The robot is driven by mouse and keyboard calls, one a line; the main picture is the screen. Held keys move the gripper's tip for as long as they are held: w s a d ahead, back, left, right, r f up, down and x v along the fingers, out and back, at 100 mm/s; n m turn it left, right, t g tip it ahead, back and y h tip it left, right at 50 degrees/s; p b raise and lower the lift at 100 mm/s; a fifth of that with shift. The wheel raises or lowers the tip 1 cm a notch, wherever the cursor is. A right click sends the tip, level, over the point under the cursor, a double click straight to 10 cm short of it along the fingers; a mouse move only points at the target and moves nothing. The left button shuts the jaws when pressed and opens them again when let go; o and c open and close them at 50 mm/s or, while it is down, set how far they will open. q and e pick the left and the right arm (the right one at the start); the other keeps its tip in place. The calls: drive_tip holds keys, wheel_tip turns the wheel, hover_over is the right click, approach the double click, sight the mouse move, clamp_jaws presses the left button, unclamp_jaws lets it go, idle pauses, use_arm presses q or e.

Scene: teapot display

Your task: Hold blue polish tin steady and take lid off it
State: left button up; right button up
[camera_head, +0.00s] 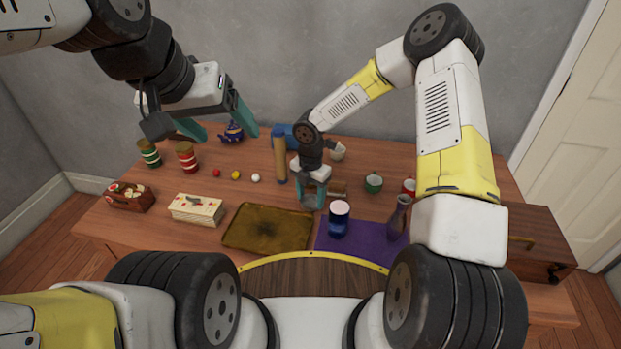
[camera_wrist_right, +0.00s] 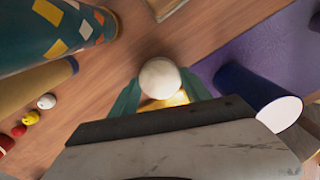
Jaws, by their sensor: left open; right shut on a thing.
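The blue tin (camera_head: 339,222) stands upright on the purple mat (camera_head: 365,243), its round top pale. It also shows at the right of the right wrist view (camera_wrist_right: 250,92), apart from the fingers. I cannot tell whether the pale top is a lid. My right gripper (camera_head: 314,200) points down just behind and left of the tin. It is shut on a pale round-topped thing (camera_wrist_right: 160,79), with a yellow patch beside it. My left gripper (camera_head: 221,134) is open and empty, above the back left of the table, far from the tin.
A dark gold tray (camera_head: 268,228) lies left of the mat. A grey-purple vase (camera_head: 398,218) stands right of the tin, close to my right arm. A tan cylinder (camera_head: 279,160) stands behind. Small balls, striped tins (camera_head: 187,157) and a wooden chest (camera_head: 540,240) are further out.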

drive_tip(key=shift+f, duration=0.7)
drive_tip(key=shift+f, duration=0.1)
drive_tip(key=o, duration=1.5)
drive_tip(key=shift+o, duration=0.2)
